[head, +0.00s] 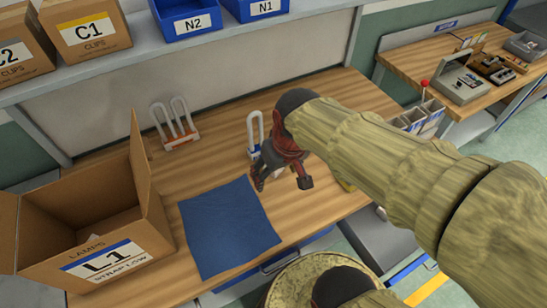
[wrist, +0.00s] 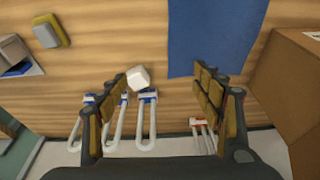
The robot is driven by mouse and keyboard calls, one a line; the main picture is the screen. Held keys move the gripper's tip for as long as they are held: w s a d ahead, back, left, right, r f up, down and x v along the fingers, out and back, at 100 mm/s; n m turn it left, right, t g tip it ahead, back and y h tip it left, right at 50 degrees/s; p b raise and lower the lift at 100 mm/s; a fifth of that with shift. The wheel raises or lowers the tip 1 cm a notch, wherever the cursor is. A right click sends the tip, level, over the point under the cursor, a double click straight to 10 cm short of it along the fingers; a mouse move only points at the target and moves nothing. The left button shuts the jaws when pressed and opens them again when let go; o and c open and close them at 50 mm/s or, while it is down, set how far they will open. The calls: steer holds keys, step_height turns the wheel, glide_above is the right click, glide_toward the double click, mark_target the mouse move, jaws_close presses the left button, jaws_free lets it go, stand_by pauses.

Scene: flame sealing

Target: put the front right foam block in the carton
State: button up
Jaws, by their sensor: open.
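The open carton (head: 100,222), labelled L1, stands at the left of the bench in the head view; its side also shows at the right of the wrist view (wrist: 292,75). A small white block (wrist: 138,78), which looks like foam, lies on the wood in the wrist view, beside the left finger. My gripper (head: 276,178) is open above the bench, right of the blue cloth; its spread fingers show in the wrist view (wrist: 162,82). Nothing is seen held. In the head view my gripper and arm hide the white block. No other foam block is clearly seen.
A blue cloth (head: 228,228) lies right of the carton. White U-shaped tubes stand behind, one set with a red base (head: 176,125), others with blue bases (wrist: 146,112). A yellow-and-grey pad (wrist: 50,30) lies apart. Grey bins (head: 420,117) stand at the bench's right.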

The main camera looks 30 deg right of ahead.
steer(key=w+d+f+n+p, duration=0.1)
steer(key=w+d+f+p, duration=0.1)
steer(key=w+f+p, duration=0.1)
steer(key=w+d+f+n+g+p, duration=0.1)
steer(key=w+d+f+p, duration=0.2)
steer(key=w+f, duration=0.3)
steer(key=w+d+f+n+p, duration=0.2)
steer(key=w+f+p, duration=0.2)
steer(key=w+p, duration=0.1)
steer(key=shift+w+d+f+g+y, duration=0.1)
steer(key=shift+d+f+g+y, duration=0.1)
steer(key=shift+d+g+y, duration=0.2)
steer(key=shift+w+d+f+n, duration=0.15)
steer(key=shift+w+f+n, duration=0.05)
steer(key=shift+w+n, duration=0.1)
steer(key=shift+w+f, duration=0.15)
steer(key=shift+f, duration=0.4)
steer(key=shift+w+f, duration=0.15)
steer(key=shift+f, duration=0.35)
steer(key=f, duration=0.5)
steer(key=shift+w+f+b, duration=0.3)
steer(key=shift+w+f, duration=0.05)
steer(key=shift+f, duration=0.05)
steer(key=c, duration=0.3)
steer(key=c, duration=0.7)
steer(key=shift+r, duration=0.15)
